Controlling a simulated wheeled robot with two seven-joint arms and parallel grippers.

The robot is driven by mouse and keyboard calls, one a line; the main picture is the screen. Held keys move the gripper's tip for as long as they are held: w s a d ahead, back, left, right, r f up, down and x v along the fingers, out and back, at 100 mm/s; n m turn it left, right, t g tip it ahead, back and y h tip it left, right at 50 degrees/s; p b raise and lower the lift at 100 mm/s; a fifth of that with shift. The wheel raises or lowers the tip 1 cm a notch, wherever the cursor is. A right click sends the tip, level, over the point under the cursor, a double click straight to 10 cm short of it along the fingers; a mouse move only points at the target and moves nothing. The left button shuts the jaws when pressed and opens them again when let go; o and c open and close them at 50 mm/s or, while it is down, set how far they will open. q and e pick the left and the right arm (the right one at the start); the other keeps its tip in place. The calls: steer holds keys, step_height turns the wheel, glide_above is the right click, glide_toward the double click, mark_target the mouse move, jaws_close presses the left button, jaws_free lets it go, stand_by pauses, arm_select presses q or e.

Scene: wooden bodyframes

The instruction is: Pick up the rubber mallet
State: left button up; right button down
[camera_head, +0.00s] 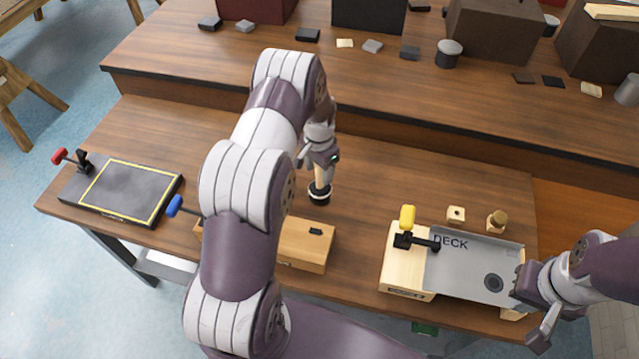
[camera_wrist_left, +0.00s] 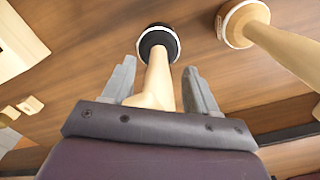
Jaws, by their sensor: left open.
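The rubber mallet has a black head with a pale ring (camera_head: 320,192) and a light wooden handle. It stands head down on the table, handle up. In the left wrist view its head (camera_wrist_left: 158,43) lies just beyond the fingertips, and its handle runs back between the fingers. My left gripper (camera_head: 319,160) is open, with its fingers (camera_wrist_left: 158,78) on either side of the handle and gaps showing on both sides. My right gripper (camera_head: 532,310) is at the right, beside the grey DECK plate, with its fingers apart and nothing between them.
A second mallet with a pale wooden head (camera_wrist_left: 240,22) stands close by in the left wrist view. A wooden fixture (camera_head: 308,245) and the DECK fixture (camera_head: 405,270) are at the front. A dark framed board (camera_head: 125,190) lies left. A raised shelf (camera_head: 190,75) runs behind.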

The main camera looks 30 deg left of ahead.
arm_select(q)
steer(key=shift+d, duration=0.15)
steer(key=c, duration=1)
jaws_close()
steer(key=shift+r, duration=0.1)
